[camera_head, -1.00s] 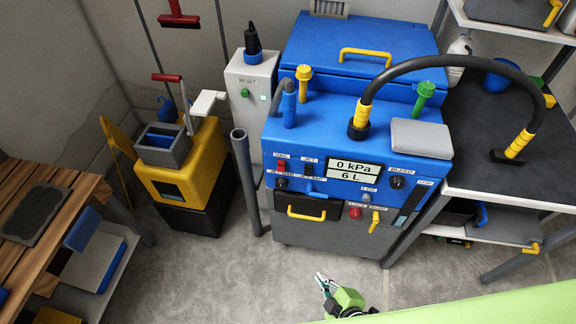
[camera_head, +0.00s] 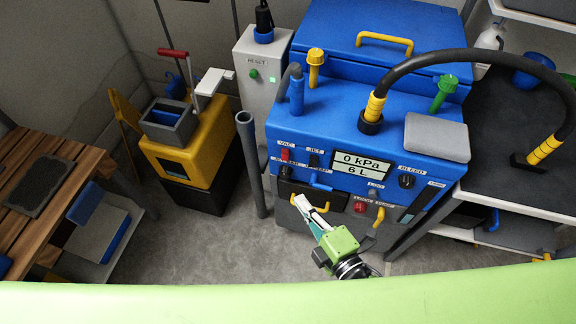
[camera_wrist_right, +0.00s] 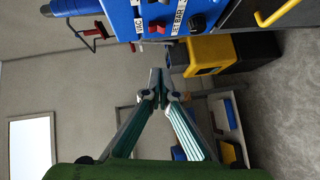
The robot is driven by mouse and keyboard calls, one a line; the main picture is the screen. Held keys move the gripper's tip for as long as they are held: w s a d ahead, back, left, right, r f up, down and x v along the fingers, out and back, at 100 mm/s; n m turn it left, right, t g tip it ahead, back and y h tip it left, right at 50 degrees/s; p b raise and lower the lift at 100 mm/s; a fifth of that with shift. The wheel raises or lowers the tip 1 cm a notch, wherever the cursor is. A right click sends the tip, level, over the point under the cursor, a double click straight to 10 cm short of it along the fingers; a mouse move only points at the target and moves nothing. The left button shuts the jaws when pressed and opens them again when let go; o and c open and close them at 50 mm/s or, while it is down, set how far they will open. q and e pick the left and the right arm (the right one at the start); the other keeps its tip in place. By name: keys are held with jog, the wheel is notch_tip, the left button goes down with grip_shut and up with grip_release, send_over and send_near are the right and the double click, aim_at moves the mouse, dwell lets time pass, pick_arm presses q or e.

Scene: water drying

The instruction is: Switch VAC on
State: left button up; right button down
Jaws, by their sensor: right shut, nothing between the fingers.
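The VAC switch (camera_head: 285,155) is a small red rocker at the left of the blue machine's front panel (camera_head: 335,185), under a "VAC" label. In the right wrist view the red switch (camera_wrist_right: 157,28) shows near the top, beside its white label. The display (camera_head: 362,165) reads 0 kPa and 6 L. My right gripper (camera_head: 304,206) is shut and empty, in front of the machine and below the switch in the picture, apart from it. In the wrist view its fingertips (camera_wrist_right: 158,84) meet, clear of the panel. My left gripper is not in view.
A dark JET switch (camera_head: 314,160) and a black knob sit close to the VAC switch. A grey upright pipe (camera_head: 250,165) stands left of the machine. A yellow mop bucket (camera_head: 190,155) is farther left. The grey floor in front is clear.

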jog(key=p, duration=0.1)
send_near(285, 154)
jog(key=w+a+f, duration=0.2)
jog(key=a, duration=0.3)
jog(key=w, duration=0.2)
jog(key=w+d, duration=0.1)
jog(key=shift+f+p, duration=0.35)
